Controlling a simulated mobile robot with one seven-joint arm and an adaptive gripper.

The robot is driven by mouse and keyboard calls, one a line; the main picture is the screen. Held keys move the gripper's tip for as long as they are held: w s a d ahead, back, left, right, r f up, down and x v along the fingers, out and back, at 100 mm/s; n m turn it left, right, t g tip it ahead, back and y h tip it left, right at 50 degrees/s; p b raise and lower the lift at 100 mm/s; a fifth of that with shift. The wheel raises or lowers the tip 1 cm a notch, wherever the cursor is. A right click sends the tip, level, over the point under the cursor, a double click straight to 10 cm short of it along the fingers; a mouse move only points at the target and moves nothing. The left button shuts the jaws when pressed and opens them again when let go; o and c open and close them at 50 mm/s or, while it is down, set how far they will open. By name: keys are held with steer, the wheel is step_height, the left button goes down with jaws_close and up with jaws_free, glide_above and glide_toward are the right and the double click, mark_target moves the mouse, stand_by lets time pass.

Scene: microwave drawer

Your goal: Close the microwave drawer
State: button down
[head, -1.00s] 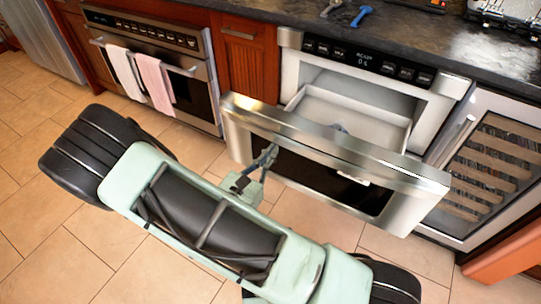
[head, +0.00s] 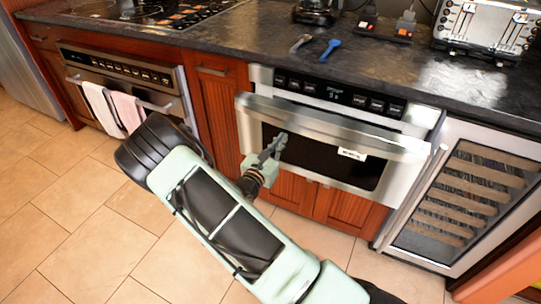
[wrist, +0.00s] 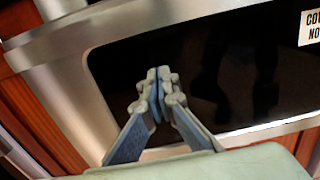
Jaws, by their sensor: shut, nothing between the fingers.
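The microwave drawer (head: 330,128) has a steel front with a dark window and a wide handle bar along its top. My gripper (head: 274,147) is at the left part of the dark window. In the wrist view the gripper (wrist: 157,80) has its fingertips together with nothing between them, in front of the drawer's black window (wrist: 215,70). Whether the tips touch the glass is unclear.
A wine cooler (head: 460,195) stands to the right of the drawer. An oven (head: 125,85) with two towels is to the left. The dark countertop (head: 260,45) above holds a toaster (head: 487,28) and a blue utensil (head: 328,48). The tiled floor in front is clear.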

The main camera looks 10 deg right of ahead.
steer(key=x, duration=1)
steer(key=shift+b, duration=0.3)
steer(key=shift+r, duration=0.15)
steer(key=shift+a, duration=0.2)
